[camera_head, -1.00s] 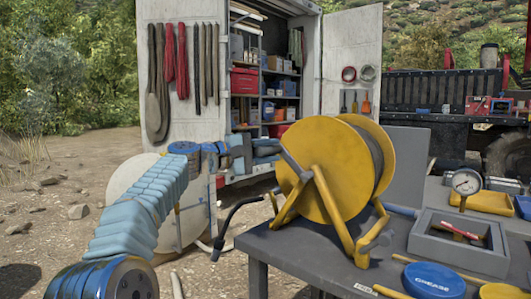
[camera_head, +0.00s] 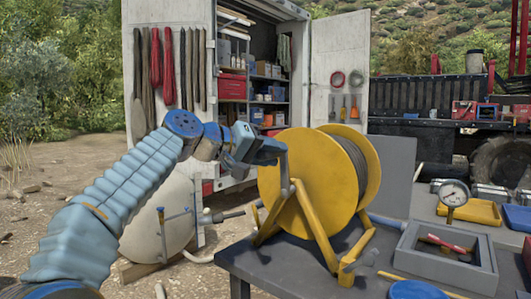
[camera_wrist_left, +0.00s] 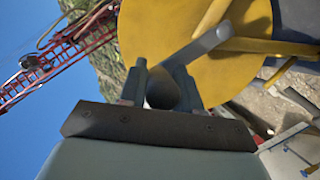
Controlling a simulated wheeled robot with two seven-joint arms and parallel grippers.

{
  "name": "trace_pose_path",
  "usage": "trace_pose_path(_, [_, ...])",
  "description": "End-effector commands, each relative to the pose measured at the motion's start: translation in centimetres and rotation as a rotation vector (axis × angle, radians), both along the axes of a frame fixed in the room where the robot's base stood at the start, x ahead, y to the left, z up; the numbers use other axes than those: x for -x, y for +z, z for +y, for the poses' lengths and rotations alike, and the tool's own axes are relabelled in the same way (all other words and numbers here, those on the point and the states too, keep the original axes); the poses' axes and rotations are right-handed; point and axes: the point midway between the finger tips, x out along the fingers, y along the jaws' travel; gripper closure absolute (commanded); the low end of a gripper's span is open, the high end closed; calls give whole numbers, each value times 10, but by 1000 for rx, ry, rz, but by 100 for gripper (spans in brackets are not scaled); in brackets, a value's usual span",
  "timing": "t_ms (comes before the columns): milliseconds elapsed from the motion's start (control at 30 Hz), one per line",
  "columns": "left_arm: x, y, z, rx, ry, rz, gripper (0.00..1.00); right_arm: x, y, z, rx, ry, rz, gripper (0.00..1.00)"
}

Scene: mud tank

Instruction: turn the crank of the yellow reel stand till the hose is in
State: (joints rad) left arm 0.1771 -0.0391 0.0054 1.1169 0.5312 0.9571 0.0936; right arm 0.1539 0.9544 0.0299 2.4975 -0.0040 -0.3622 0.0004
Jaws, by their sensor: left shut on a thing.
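The yellow reel stand (camera_head: 305,175) stands on the grey table, its drum between two round flanges. Dark grey hose (camera_head: 373,165) is wound between the flanges. The grey crank (camera_head: 284,174) is on the near-left face, its arm pointing up from the hub. My left gripper (camera_head: 277,151) is at the crank's top end. In the left wrist view its fingers (camera_wrist_left: 162,90) are shut on either side of the dark round crank handle (camera_wrist_left: 163,92). A dark hose-like length (camera_head: 232,213) shows left of the stand; its link to the drum is hidden. My right gripper is out of view.
Right of the stand are a grey tray (camera_head: 405,262) with a red tool, a pressure gauge (camera_head: 453,194) and a yellow tray (camera_head: 472,212). A blue lid (camera_head: 415,289) lies at the table's front. An open white cabinet truck (camera_head: 232,95) stands behind.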

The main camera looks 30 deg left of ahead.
Motion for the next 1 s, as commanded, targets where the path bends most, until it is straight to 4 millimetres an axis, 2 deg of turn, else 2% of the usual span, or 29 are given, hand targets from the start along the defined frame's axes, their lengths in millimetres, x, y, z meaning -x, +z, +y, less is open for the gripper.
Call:
trace_pose_path(200, [0, -1, -9, 6, -8, 5, 100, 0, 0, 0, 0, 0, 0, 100])
trace_pose_path(700, [0, -2, -11, 8, -11, 7, 100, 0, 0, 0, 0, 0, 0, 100])
trace_pose_path(733, [0, -2, -11, 8, -11, 7, 62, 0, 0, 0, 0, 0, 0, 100])
trace_pose_path(833, [0, -2, -10, 7, -9, 6, 47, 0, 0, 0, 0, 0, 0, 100])
trace_pose_path(1000, [0, -1, -9, 6, -6, 4, 47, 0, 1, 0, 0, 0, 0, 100])
